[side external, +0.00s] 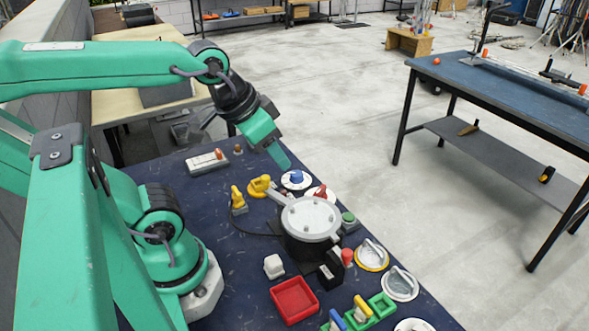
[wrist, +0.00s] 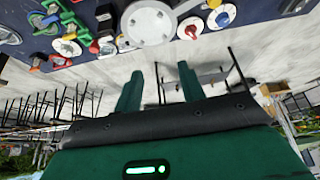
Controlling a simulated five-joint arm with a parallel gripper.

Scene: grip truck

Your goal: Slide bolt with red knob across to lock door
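The slide bolt (side external: 207,161) is a pale block lying near the far left part of the dark blue table, with a small red-orange knob (side external: 218,153) at its right end. A pale piece at the top right edge of the wrist view, cut off, may be the same bolt; I cannot tell. My gripper (side external: 284,160) is above the table's far edge, right of the bolt and apart from it, pointing down and right. In the wrist view my gripper's fingers (wrist: 160,85) stand apart with nothing between them. No door is clearly visible.
A round grey lidded pot (side external: 310,218) stands mid-table. Near it are a blue-knobbed dial (side external: 296,179), a red-knobbed dial (side external: 320,192) and yellow pieces (side external: 259,186). A red tray (side external: 294,299) is in front. A small brown peg (side external: 238,149) stands close beside the bolt.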

